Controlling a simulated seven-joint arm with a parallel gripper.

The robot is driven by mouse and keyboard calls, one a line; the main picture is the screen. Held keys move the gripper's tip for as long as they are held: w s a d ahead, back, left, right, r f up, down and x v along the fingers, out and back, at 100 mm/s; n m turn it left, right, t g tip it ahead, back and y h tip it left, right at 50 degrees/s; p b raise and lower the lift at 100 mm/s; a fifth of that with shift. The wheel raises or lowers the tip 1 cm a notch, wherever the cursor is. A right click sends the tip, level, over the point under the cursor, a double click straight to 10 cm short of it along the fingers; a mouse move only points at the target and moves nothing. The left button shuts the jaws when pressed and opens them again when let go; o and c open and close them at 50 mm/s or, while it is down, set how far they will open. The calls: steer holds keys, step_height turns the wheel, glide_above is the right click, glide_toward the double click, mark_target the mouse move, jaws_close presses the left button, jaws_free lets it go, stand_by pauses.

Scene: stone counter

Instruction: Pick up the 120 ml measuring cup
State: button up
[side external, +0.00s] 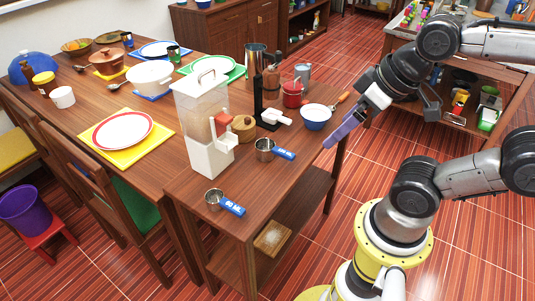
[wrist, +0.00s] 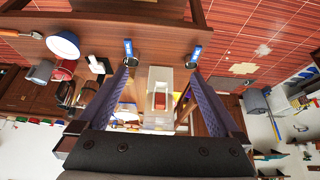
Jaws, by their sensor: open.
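Two metal measuring cups with blue, white-lettered handles lie on the wooden counter; the lettering is too small to read, so I cannot tell which is the 120 ml one. One cup (side external: 264,149) lies nearer the bowl, and the other cup (side external: 213,199) is nearer the counter's front corner. In the wrist view, the cup nearer the bowl shows by the left fingertip, its handle (wrist: 128,47) pointing up; the other cup's handle (wrist: 195,52) shows beyond the right fingertip. My gripper (side external: 343,131) is open and empty, at the counter's right edge, apart from both cups; its fingers also show in the wrist view (wrist: 159,76).
A white dispenser (side external: 203,112) stands behind the cups. A blue bowl (side external: 315,118), a red mug (side external: 291,94) and a black-and-white device (side external: 266,113) stand further back. The counter (side external: 240,172) between the cups is clear. A set dining table (side external: 92,93) adjoins at left.

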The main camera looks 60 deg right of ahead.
steer(key=w+r+m, duration=0.5)
steer(key=w, duration=0.2)
steer(key=m+g, duration=0.5)
steer(key=m, duration=0.2)
glide_above(266, 145)
steer(key=s+a, duration=0.2)
steer(key=a, duration=0.1)
step_height(266, 145, down, 24)
steer(key=r, duration=0.1)
steer(key=shift+w+d+f, duration=0.1)
steer(key=shift+f, duration=1.65)
steer(key=shift+w+d+f, duration=0.1)
steer(key=shift+f, duration=1.65)
steer(key=c, duration=1.3)
